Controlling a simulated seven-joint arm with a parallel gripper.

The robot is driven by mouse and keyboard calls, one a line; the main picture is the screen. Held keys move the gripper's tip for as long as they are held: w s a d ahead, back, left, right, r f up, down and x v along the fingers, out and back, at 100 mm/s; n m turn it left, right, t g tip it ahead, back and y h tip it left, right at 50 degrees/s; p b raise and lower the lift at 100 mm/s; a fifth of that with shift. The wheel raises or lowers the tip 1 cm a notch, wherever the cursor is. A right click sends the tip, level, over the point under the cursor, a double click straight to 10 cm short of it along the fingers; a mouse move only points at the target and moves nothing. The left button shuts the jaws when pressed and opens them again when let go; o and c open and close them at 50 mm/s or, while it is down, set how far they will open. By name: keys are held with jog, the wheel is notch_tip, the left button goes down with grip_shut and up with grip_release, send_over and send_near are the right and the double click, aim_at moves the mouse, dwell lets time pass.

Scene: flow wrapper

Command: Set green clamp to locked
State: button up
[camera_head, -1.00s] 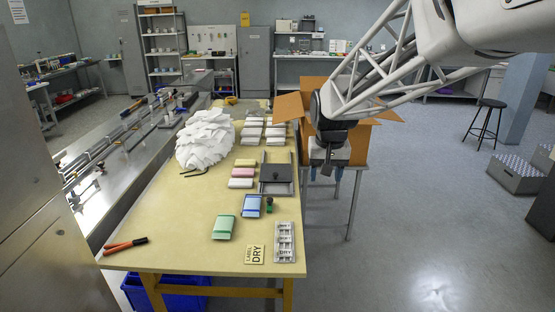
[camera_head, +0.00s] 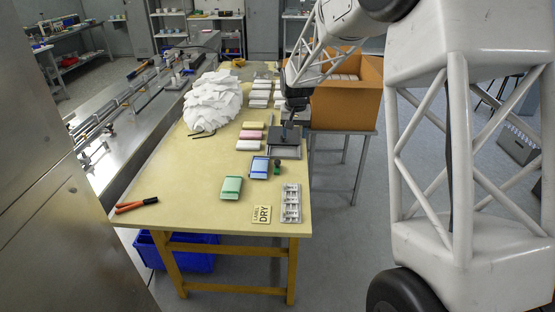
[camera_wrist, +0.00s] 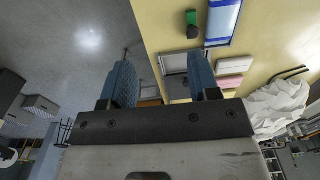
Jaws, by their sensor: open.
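I cannot make out for sure which thing is the green clamp, or its lock state. A green block with a pale edge (camera_head: 231,188) lies on the table near its front. A small green-and-dark piece (camera_head: 277,168) stands beside a blue block (camera_head: 259,167); in the wrist view the small piece (camera_wrist: 191,18) shows green with a dark round end. My gripper (camera_wrist: 161,80) is open, its two blue fingers apart with nothing between them. In the head view it is over the grey-black tray fixture at the table's right edge, apart from the green things.
A white heap (camera_head: 212,100) and pink, yellow and white blocks lie farther back on the table. A cardboard box (camera_head: 347,97) stands right of the table. A label card (camera_head: 261,214), a grey slotted tray (camera_head: 291,203) and red-handled pliers (camera_head: 136,205) lie in front. The table's middle is clear.

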send_over(277, 161)
notch_tip(277, 161, down, 10)
jog(key=shift+f, duration=0.1)
jog(key=shift+f, duration=3.8)
